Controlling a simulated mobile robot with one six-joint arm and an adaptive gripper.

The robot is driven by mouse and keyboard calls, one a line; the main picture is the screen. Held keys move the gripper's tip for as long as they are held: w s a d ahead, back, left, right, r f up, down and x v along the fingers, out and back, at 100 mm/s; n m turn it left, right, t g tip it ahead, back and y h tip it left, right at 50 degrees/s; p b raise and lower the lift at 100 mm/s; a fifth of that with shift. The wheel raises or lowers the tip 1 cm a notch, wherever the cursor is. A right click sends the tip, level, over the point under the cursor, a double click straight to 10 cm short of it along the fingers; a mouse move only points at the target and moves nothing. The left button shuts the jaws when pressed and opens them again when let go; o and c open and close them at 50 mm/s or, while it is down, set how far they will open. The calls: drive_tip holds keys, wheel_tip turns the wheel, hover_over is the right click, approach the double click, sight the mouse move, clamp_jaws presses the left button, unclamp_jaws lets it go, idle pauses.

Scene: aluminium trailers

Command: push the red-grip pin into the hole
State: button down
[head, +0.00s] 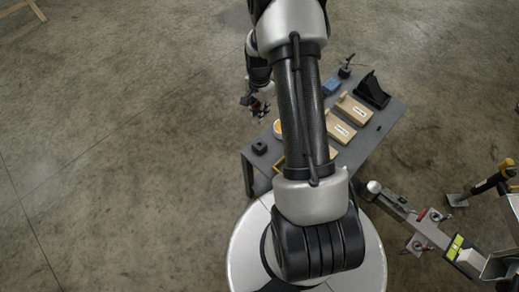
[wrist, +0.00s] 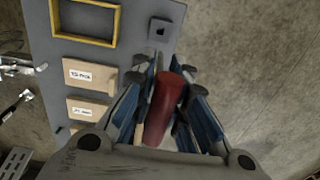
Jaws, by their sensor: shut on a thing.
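The red-grip pin (wrist: 165,108) is between the fingers of my gripper (wrist: 172,85) in the wrist view, its red grip facing the camera. Its metal end is hidden. In the head view my gripper (head: 258,104) hangs in the air off the left edge of the grey table, and a little red shows at it. A small dark square block with a dark recess (wrist: 160,31) sits on the table in the wrist view; it also shows in the head view (head: 259,147). I cannot tell which opening is the pin's hole.
The grey table (head: 378,139) carries labelled wooden boxes (head: 340,131), a black angled holder (head: 371,91), a blue item (head: 331,86) and a yellow frame (wrist: 54,22). A metal trailer drawbar (head: 398,209) with red-handled parts (head: 423,213) lies at lower right.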

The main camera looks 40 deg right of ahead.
wheel_tip(320, 180, down, 20)
drive_tip(key=b, duration=0.5)
drive_tip(key=shift+r, duration=0.2)
drive_tip(key=shift+f+b, duration=0.25)
drive_tip(key=shift+b, duration=0.1)
drive_tip(key=c, duration=1.6)
unclamp_jaws()
drive_tip(key=shift+r+p, duration=0.2)
drive_tip(key=shift+p, duration=0.25)
